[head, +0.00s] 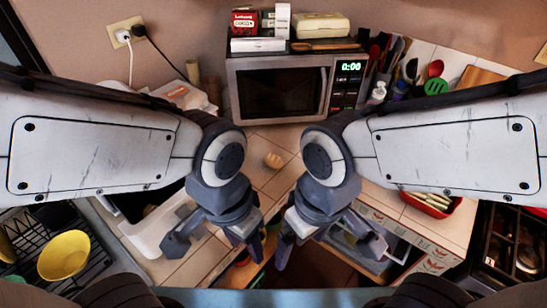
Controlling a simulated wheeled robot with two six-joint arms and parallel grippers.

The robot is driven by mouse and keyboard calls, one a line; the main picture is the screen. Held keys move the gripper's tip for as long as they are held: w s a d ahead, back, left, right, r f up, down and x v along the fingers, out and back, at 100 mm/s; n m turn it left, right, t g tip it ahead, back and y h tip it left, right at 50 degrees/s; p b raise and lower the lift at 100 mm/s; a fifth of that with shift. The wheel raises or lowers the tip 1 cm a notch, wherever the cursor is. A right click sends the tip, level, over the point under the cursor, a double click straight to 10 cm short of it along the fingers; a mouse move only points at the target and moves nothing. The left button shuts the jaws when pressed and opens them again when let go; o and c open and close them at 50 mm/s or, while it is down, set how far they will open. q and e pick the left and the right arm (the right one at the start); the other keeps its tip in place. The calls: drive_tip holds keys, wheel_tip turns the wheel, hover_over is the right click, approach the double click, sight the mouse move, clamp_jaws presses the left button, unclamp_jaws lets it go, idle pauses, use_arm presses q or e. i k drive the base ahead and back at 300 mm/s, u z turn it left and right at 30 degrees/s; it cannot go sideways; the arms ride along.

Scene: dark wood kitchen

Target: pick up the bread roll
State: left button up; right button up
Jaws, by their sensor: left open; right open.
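The bread roll (273,160) is small, round and light brown. In the head view it lies on the tiled counter in front of the microwave, in the gap between my two arms. My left gripper (213,252) is open and empty, nearer to me than the roll and to its left. My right gripper (328,257) is open and empty, nearer to me and to the roll's right. Neither gripper touches the roll.
A microwave (283,87) stands behind the roll, with boxes on top. Utensils stand at its right. A red tray (429,204) of pale sticks is at the right. A yellow bowl (63,256) sits in a dish rack at the left. Open drawers show below the counter.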

sight(272, 162)
drive_tip(key=u, duration=0.05)
drive_tip(key=k, duration=1.05)
drive_tip(key=z, duration=0.95)
drive_tip(key=i, duration=1.25)
drive_tip(key=u, duration=0.85)
drive_tip(key=i, duration=0.5)
drive_tip(key=u, duration=0.55)
